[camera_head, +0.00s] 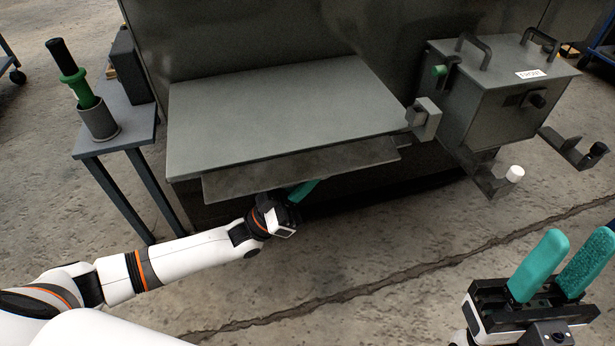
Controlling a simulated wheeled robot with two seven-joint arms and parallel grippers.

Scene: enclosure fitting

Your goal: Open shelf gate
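A flat grey shelf (280,108) juts out from the dark cabinet in the middle of the view. A darker grey strip (300,167), which may be the gate, runs below its front edge. A small grey block (425,119) sits at the shelf's right front corner. My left gripper (303,190) is at the strip's lower edge, right of its middle. Only a bit of teal finger shows; the rest is hidden, so its opening and contact are unclear. My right gripper (576,248) is at the lower right, fingers apart and empty, away from the shelf.
A grey box with handles (492,98) is held at the right of the cabinet, with bracket arms (492,183) below it. At left, a small side table (128,137) carries a cup (98,121) with a green-and-black tool (72,72). The floor in front is clear.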

